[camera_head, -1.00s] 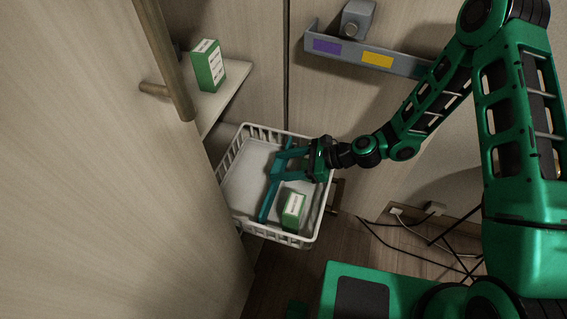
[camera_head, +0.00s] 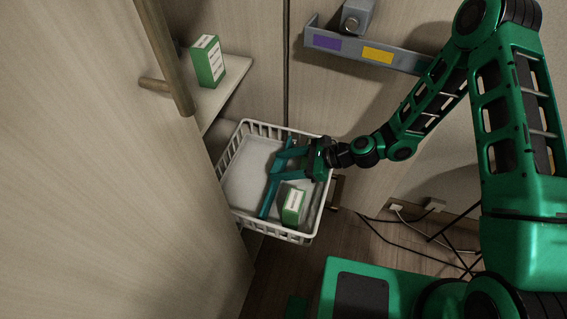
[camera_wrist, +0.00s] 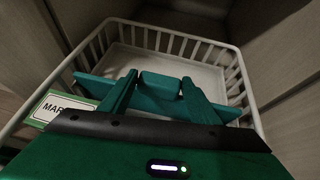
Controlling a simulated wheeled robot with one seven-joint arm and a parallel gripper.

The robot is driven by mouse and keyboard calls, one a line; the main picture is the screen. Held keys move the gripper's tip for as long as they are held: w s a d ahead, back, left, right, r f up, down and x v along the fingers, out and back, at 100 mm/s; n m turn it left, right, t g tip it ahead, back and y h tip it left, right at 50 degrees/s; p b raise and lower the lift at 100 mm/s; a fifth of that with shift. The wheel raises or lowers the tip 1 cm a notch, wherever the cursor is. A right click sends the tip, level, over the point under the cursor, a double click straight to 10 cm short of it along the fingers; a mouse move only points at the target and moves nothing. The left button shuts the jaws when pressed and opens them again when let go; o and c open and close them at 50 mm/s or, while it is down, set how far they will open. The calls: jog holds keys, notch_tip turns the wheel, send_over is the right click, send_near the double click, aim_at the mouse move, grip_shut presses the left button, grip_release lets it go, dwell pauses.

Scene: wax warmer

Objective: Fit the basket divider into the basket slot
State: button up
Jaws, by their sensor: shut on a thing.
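The basket divider (camera_head: 270,194) is a long teal strip lying across the white basket (camera_head: 246,125). My gripper (camera_head: 285,166) reaches in over the basket's right rim and is shut on the divider. In the wrist view the divider (camera_wrist: 100,87) runs left to right, with a raised middle part between my gripper's two fingers (camera_wrist: 160,88). The basket's wire rim (camera_wrist: 180,32) and its pale floor lie beyond it. The basket slot cannot be made out, and I cannot tell whether the divider's ends are seated.
A green and white box (camera_head: 293,206) stands in the basket, on the near right side of the divider. Another such box (camera_head: 207,61) stands on a shelf at upper left. A cabinet door with a wooden handle (camera_head: 165,55) is close on the left. Cables lie at right.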

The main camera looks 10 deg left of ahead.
dwell(0.3)
jog(key=o, duration=1.6)
jog(key=c, duration=0.6)
jog(key=shift+o, duration=0.2)
jog(key=shift+d, duration=0.15)
jog(key=o, duration=1.2)
jog(key=shift+c, duration=0.2)
